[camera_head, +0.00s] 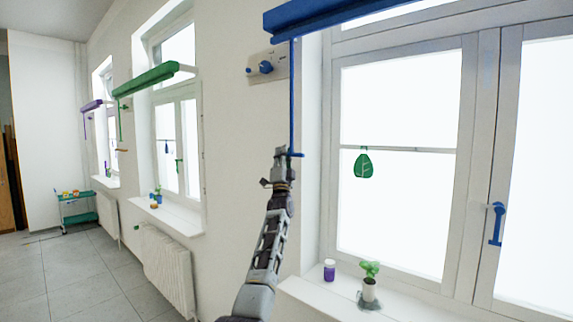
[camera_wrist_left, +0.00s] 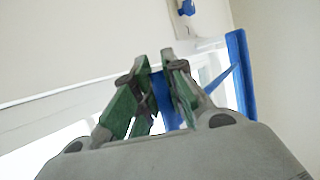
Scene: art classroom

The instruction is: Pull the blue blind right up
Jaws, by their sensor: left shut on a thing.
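The blue blind (camera_head: 335,14) is a long blue roll at the top of the nearest window, and the glass below it is uncovered. A blue cord (camera_head: 291,95) hangs straight down from its left end to a small blue crossbar handle (camera_head: 297,154). My left gripper (camera_head: 281,156) is at the cord's lower end, shut on the blue handle. In the left wrist view my left gripper (camera_wrist_left: 160,72) has blue between its green-padded fingers, and a long blue bar, apparently the blind (camera_wrist_left: 240,75), stands at the right. My right gripper is not in view.
A blue cleat on a wall plate (camera_head: 265,67) is left of the cord. A purple jar (camera_head: 329,270) and a potted plant (camera_head: 369,289) stand on the sill. The window has a blue handle (camera_head: 497,224). Green (camera_head: 145,79) and purple (camera_head: 91,105) blinds hang farther left.

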